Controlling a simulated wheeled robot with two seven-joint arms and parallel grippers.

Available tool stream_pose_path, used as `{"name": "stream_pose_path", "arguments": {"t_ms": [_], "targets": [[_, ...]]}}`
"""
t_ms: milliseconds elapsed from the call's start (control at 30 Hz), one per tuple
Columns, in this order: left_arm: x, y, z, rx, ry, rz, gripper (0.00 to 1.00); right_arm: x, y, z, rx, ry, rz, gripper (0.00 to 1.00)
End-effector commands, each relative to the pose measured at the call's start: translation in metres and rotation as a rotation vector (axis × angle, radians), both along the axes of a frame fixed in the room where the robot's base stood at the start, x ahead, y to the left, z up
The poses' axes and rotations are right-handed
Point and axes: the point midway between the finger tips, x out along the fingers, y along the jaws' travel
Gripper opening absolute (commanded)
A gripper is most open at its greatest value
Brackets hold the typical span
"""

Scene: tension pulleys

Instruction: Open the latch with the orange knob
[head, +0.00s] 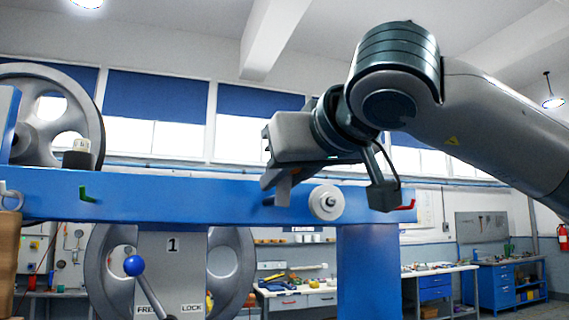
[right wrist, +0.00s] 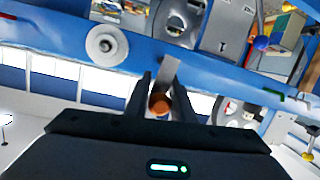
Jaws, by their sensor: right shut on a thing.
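The orange knob (right wrist: 159,104) shows in the right wrist view between the two dark fingers of my right gripper (right wrist: 160,102), which are shut on it. A flat grey latch bar (right wrist: 170,70) runs from the knob to the blue beam. In the head view my right gripper (head: 277,183) is at the front of the blue beam (head: 150,192), left of a white round disc (head: 326,202). The knob is hidden there behind the gripper. My left gripper is in neither view.
A green hook (head: 86,194) and a red hook (head: 405,206) stick out from the beam. A lever with a blue ball (head: 134,265) stands below, by the FREE and LOCK marks. Large grey pulley wheels (head: 232,272) are at the left. Workbenches stand farther back.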

Motion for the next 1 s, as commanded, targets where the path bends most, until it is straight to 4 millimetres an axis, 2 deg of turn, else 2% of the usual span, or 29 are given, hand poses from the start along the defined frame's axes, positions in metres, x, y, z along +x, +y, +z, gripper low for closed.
{"name": "stream_pose_path", "arguments": {"t_ms": [100, 500, 1000], "targets": [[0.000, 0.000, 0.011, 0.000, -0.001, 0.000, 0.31, 0.001, 0.001, 0.003, -0.107, -0.029, -0.008, 0.00], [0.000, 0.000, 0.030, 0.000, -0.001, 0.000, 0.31, -0.003, 0.010, 0.008, -0.403, -0.136, -0.012, 0.00], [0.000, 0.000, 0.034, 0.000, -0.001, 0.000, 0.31, -0.005, 0.015, 0.007, -0.509, -0.175, -0.009, 0.00]]}}
